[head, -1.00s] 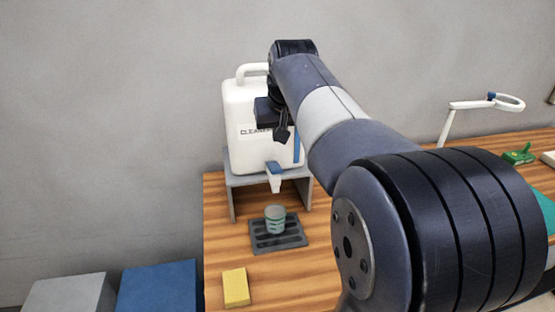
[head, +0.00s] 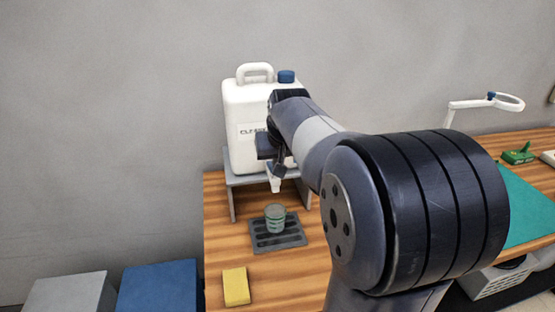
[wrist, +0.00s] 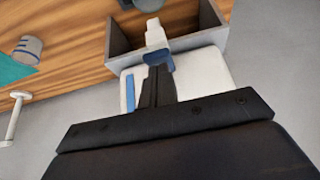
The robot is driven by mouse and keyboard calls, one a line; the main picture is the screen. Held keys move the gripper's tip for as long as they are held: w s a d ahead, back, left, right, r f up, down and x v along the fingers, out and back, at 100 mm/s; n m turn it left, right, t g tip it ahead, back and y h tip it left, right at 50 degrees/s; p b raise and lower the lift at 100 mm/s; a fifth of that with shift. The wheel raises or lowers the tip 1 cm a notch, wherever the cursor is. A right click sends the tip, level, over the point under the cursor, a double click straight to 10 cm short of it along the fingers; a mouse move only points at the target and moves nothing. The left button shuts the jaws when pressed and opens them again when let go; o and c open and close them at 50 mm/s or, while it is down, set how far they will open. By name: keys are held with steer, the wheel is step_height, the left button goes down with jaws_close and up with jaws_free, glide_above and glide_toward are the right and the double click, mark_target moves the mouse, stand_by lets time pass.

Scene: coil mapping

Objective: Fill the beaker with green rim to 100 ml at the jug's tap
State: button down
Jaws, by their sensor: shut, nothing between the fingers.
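The beaker with green rim (head: 275,218) stands upright on a dark slotted drip tray (head: 290,243), below the jug's tap (head: 275,184). Its fill level is too small to read. The white jug (head: 240,105) has a blue cap and rests on a grey stand (head: 232,181). My gripper (head: 279,172) is shut and empty, right at the tap in the head view. In the wrist view, my shut fingers (wrist: 157,70) reach the tap's blue lever (wrist: 160,58), with the white spout (wrist: 155,34) beyond. I cannot tell whether they touch the lever.
A yellow sponge (head: 236,286) lies on the wooden table in front of the tray. Blue (head: 158,289) and grey (head: 68,293) boxes stand at lower left. A teal mat (head: 525,205) and a white ring-topped stand (head: 470,104) are to the right. Another container (wrist: 29,48) shows in the wrist view.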

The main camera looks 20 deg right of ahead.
steer(key=f+b, duration=0.1)
steer(key=b, duration=0.1)
steer(key=shift+s+f+t+b, duration=0.1)
steer(key=shift+s+t+b, duration=0.05)
steer(key=shift+t+b, duration=0.25)
steer(key=t+b, duration=0.1)
steer(key=b, duration=0.1)
steer(key=f+t+b, duration=0.1)
steer(key=b, duration=0.2)
steer(key=s+b, duration=0.1)
steer(key=b, duration=0.1)
steer(key=shift+a+f+t+h+b, duration=0.15)
steer(key=shift+f+t+h+b, duration=0.15)
steer(key=shift+t, duration=0.1)
stand_by(6.3)
